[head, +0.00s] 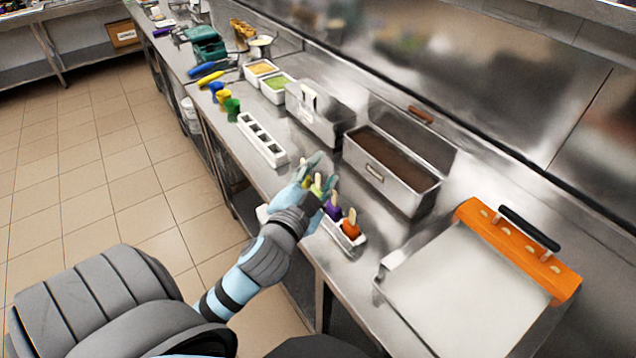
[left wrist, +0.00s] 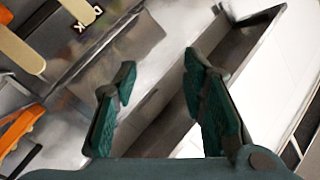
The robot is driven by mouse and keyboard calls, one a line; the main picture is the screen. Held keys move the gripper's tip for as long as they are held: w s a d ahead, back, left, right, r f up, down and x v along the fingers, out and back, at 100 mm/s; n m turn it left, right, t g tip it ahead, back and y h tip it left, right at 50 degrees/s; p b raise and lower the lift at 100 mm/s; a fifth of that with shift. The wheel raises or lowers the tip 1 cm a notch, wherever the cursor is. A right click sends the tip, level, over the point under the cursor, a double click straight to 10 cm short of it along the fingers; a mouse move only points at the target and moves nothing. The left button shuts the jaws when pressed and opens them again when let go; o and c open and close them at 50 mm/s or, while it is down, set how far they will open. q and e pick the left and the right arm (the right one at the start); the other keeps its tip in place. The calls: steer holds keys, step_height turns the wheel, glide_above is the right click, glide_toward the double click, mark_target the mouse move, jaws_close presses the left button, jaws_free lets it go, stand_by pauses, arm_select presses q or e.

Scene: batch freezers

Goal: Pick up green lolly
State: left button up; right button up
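My left gripper (head: 318,175) is over the far end of a white holder (head: 356,246) on the steel counter. Its fingers also show in the left wrist view (left wrist: 160,100), spread apart with nothing visible between them. A lime-green lolly (head: 316,188) with a pale stick shows among the fingers in the head view, partly hidden; I cannot tell whether they touch it. A purple lolly (head: 333,211) and an orange lolly (head: 351,229) stand beside it in the holder, sticks up. My right gripper is not in view.
An empty white holder (head: 262,139) lies farther along the counter, past it a green item (head: 232,108) and a blue one. A steel bin with dark contents (head: 392,172) stands behind the gripper. An orange bar with a black handle (head: 520,250) is at right.

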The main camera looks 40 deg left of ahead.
arm_select(q)
steer(key=w+d+r+m+t+h, duration=0.1)
steer(key=d+r+m+h, duration=0.6)
steer(key=r+m+h, duration=0.4)
steer(key=w+d+r+m+t+h, duration=0.1)
steer(key=w+d+r+m+h, duration=0.1)
steer(key=d+r+m+h, duration=0.85)
steer(key=m+g+y, duration=1.3)
steer(key=g+y, duration=0.1)
steer(key=y, duration=0.1)
glide_toward(317, 175)
steer(key=shift+y, duration=0.25)
steer(key=x, duration=1)
steer(key=shift+w+d+f+p, duration=0.1)
steer(key=shift+d+f+p, duration=0.15)
steer(key=shift+p, duration=0.15)
steer(key=shift+c, duration=0.4)
